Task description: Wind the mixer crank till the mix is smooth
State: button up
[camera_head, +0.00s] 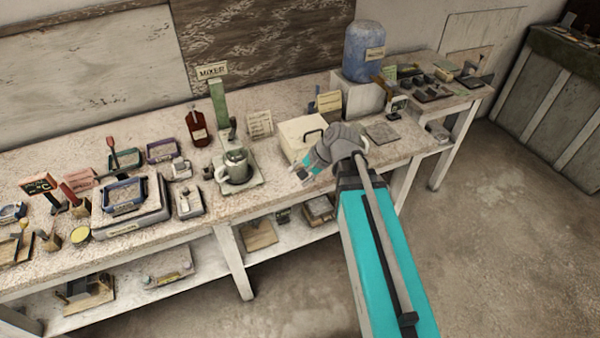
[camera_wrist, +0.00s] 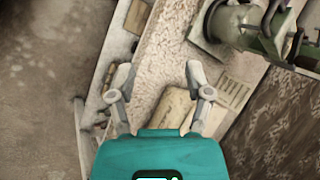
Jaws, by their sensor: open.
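The mixer (camera_head: 236,166) stands on the bench, a grey-green pot on a pale base, with a green post and a "MIXER" sign (camera_head: 211,72) behind it. In the wrist view the green mixer (camera_wrist: 228,22) is at the upper right, with dark curved parts beside it; I cannot tell which is the crank. The mix inside is not visible. My gripper (camera_head: 301,176) is right of the mixer, near the bench's front edge and apart from the mixer. In the wrist view my gripper (camera_wrist: 160,82) has its fingers spread, with nothing held between them.
A pale box with a dark handle (camera_head: 302,135) sits behind my gripper. A brown bottle (camera_head: 198,127) stands behind the mixer, and a blue water jug (camera_head: 364,52) stands at the back right. Trays and a scale-like block (camera_head: 132,212) crowd the bench at left.

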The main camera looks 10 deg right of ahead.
dwell(0.3)
jog(key=shift+s+d, duration=0.1)
jog(key=shift+s, duration=0.05)
jog(key=shift+c, duration=1.4)
jog(key=s+d+f+n+g+h, duration=0.2)
jog(key=s+d+f+n+h, duration=0.1)
jog(key=s+d+n+h, duration=0.3)
jog(key=shift+s+d+n, duration=0.35)
jog(key=shift+d+n, duration=0.45)
jog(key=shift+d, duration=0.25)
